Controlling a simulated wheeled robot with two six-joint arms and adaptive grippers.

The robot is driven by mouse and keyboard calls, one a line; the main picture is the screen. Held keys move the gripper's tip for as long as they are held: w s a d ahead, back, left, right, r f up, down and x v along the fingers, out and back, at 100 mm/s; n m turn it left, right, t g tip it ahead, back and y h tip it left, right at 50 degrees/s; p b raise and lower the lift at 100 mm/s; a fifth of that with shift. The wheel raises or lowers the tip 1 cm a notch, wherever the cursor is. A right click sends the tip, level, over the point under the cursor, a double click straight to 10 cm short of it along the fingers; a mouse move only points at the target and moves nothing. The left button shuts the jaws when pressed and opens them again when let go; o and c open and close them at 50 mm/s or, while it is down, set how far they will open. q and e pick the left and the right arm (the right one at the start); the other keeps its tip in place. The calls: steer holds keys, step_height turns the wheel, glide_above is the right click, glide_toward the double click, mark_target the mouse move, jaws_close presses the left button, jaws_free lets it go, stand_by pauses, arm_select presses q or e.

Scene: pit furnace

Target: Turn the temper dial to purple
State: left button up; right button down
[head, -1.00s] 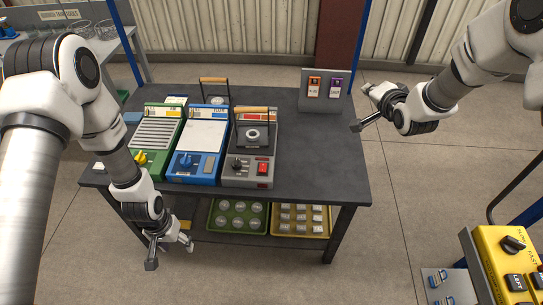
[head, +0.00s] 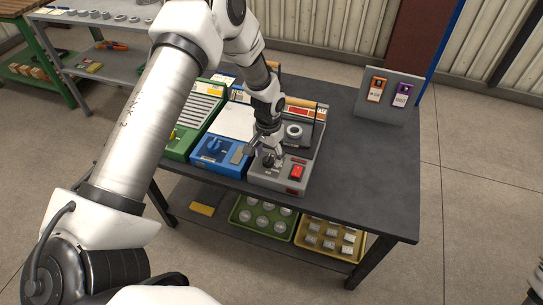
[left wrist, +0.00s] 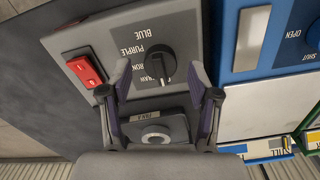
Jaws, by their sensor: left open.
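The temper dial is a black knob (left wrist: 160,62) on a grey panel. In the left wrist view the upside-down labels BLUE and PURPLE read clearly beside it; two more, partly hidden, look like BROWN and STRAW. The knob's ridge points toward the gripper side, near the STRAW label. In the head view the dial (head: 268,161) sits at the front of the grey unit (head: 270,179). My left gripper (head: 265,150) is right above it. In the left wrist view my left gripper (left wrist: 160,80) is open, its fingers on either side of the knob, without clear contact.
A red switch (head: 297,172) sits right of the dial on the same unit. A blue unit (head: 208,152) stands to the left, a green unit (head: 180,143) beyond it. The table's right part (head: 365,175) is clear. A stand (head: 387,97) holds orange and purple tags.

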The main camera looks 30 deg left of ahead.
arm_select(q)
steer(key=shift+f, duration=0.7)
steer(key=shift+s+r, duration=0.1)
steer(key=c, duration=1.2)
steer(key=shift+o, duration=0.2)
